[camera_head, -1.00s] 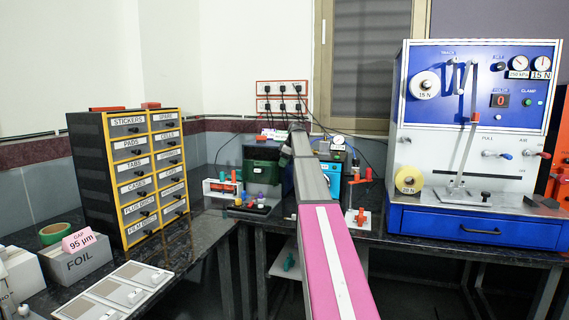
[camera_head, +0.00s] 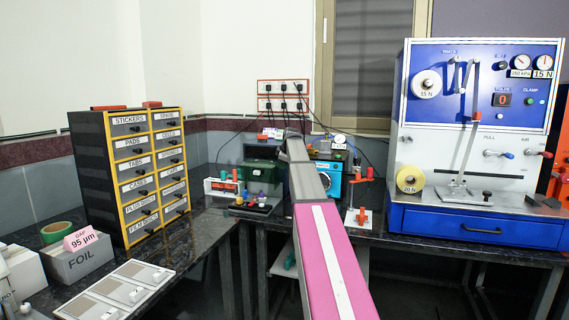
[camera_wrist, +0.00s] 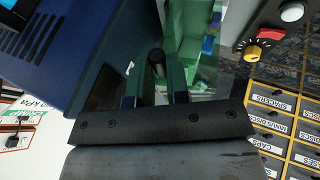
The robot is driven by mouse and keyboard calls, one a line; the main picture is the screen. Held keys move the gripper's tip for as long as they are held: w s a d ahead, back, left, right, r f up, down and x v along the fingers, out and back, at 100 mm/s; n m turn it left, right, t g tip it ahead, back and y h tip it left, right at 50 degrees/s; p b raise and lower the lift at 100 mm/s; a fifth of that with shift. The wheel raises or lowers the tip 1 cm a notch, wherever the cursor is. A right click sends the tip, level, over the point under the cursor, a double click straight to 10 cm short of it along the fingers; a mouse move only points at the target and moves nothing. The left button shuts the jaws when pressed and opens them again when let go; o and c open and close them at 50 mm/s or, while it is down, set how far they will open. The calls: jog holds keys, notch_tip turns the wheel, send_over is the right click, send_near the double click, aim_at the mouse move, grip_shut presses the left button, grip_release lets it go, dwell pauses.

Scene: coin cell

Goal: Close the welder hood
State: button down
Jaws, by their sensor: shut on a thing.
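The welder is the dark green box (camera_head: 262,150) on the back counter in the head view, partly behind my arm. My gripper is hidden behind my arm there. In the wrist view, my gripper (camera_wrist: 156,72) is closed around a dark round handle (camera_wrist: 155,55), with one finger on each side. Green, partly see-through surfaces (camera_wrist: 185,22) show beyond the handle and look like the welder hood. I cannot tell the hood's exact angle.
A teal machine (camera_head: 325,182) stands just right of my arm. A small stand with red parts (camera_head: 359,215) is further right. A labelled drawer cabinet (camera_head: 130,170) stands on the left counter. A dark blue housing (camera_wrist: 85,45) is close to the gripper in the wrist view.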

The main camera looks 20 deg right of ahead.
jog(key=shift+s+a+f+n+t+h, duration=0.4)
jog(key=shift+s+a+f+t+h, duration=0.65)
jog(key=shift+f, duration=1.35)
jog(key=shift+s+a+f+n+t+h, duration=0.4)
jog(key=shift+s+a+f+t, duration=0.3)
jog(key=shift+s+f+t, duration=1.3)
jog(key=shift+s+a+f+n+t+h, duration=0.4)
jog(key=shift+s+a+f+t+h, duration=0.4)
jog(key=shift+f, duration=2.05)
jog(key=shift+w+f, duration=0.1)
jog(key=shift+w, duration=0.05)
jog(key=c, duration=1.1)
grip_release()
jog(key=shift+w+f, duration=0.1)
jog(key=shift+r+t, duration=0.25)
